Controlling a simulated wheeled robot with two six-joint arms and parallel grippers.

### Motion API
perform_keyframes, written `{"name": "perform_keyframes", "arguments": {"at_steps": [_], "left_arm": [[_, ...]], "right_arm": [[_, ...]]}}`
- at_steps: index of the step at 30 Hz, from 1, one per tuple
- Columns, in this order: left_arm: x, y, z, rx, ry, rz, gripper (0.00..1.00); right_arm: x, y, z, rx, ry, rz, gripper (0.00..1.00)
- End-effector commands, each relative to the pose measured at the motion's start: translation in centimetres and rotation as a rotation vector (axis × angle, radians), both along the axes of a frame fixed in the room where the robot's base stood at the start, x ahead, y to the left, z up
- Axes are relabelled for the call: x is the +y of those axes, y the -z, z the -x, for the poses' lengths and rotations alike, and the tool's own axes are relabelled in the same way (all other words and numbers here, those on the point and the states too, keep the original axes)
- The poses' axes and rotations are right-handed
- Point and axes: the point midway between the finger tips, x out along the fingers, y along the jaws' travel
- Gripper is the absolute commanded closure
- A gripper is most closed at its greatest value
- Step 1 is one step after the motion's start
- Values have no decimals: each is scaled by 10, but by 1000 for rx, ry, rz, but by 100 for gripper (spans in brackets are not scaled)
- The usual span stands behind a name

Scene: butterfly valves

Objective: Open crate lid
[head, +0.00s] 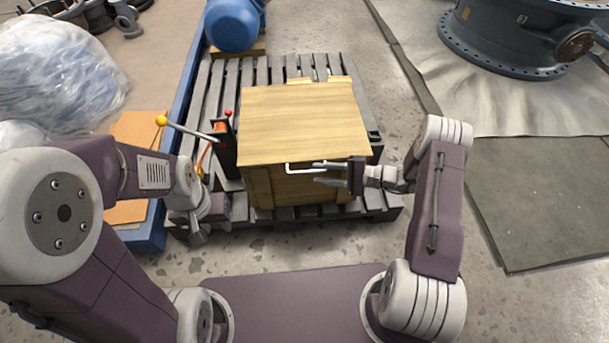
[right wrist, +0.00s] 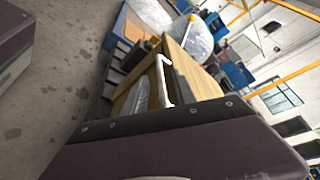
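The wooden crate (head: 262,190) stands on a dark slatted pallet. Its flat wooden lid (head: 300,118) lies closed on top. A white bar handle (head: 290,170) is at the lid's front edge; the handle also shows in the right wrist view (right wrist: 161,80). My right gripper (head: 318,173) points left at the handle's right end, with its two fingers apart, one above the other. Whether they touch the handle is unclear. My left gripper (head: 197,238) hangs low at the pallet's left front corner, apart from the crate; its fingers are too small to read.
The pallet (head: 237,208) holds a red-and-black tool (head: 224,142) with a lever left of the crate. A yellow-knobbed rod (head: 190,131) rises near my left arm. A blue cylinder (head: 232,24) is behind.

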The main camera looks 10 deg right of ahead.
Motion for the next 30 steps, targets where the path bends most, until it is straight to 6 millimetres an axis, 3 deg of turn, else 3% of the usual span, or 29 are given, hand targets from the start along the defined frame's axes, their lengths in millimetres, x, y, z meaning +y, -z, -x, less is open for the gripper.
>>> {"name": "perform_keyframes", "arguments": {"at_steps": [3, 9, 18, 22, 30], "left_arm": [[0, 16, 0, 0, 0, 0, 64], [0, 25, 0, 1, 0, 0, 64], [0, 25, 0, 1, 0, 0, 64], [0, 25, 0, 1, 0, 0, 64], [0, 25, 0, 1, 0, 0, 64]], "right_arm": [[25, 10, -8, -2, -5, 0, 68], [50, 14, -17, -1, -2, 1, 68], [54, 13, -19, -1, 0, 0, 68], [54, 13, -19, -1, 0, 0, 100], [54, 13, -18, -1, 0, 0, 100]]}}
